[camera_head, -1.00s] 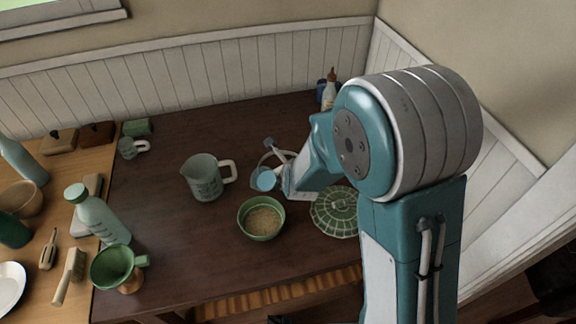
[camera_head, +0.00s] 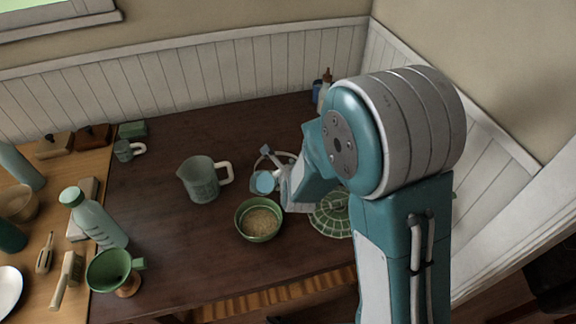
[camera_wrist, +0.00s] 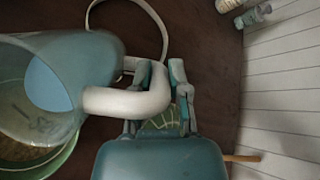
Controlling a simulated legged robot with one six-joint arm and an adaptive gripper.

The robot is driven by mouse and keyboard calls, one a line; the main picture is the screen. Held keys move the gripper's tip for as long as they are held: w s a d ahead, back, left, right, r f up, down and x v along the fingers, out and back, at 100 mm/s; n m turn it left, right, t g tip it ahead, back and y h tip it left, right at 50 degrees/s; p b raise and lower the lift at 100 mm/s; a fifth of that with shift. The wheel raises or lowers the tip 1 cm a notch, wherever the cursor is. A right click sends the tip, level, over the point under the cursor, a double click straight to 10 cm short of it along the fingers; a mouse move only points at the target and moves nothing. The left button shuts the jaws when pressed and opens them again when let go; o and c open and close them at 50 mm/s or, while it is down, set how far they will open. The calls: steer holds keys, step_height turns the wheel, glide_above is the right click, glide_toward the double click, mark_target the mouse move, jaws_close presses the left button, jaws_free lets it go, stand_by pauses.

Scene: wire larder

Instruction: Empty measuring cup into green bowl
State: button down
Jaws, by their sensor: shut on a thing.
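My gripper (camera_wrist: 160,88) is shut on the white handle of a clear measuring cup (camera_wrist: 95,62). A pale blue disc shows inside the cup; I cannot tell whether it is contents or the cup's bottom. In the head view the held cup (camera_head: 264,183) is partly hidden by my arm. It is just behind the green bowl (camera_head: 246,228), apparently above the table. The bowl holds pale grainy stuff. In the wrist view the bowl (camera_wrist: 62,158) shows below the cup at the lower left.
A marked jug (camera_head: 203,182) stands left of the bowl. A green ribbed dish or lid (camera_head: 328,215) lies to its right, partly behind my arm. Bottles (camera_head: 325,85) stand at the back. A bottle (camera_head: 95,218) and a green funnel (camera_head: 108,268) stand left. The table's middle left is clear.

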stand_by(0.4)
steer(key=shift+a+r+t, duration=0.1)
steer(key=shift+t, duration=0.3)
steer(key=shift+s, duration=0.1)
steer(key=shift+t, duration=0.4)
steer(key=shift+s, duration=0.1)
stand_by(0.3)
steer(key=shift+s+r+n+t, duration=0.1)
steer(key=shift+n+t, duration=0.2)
stand_by(0.3)
steer(key=shift+s+a+t, duration=0.15)
steer(key=shift+t, duration=0.25)
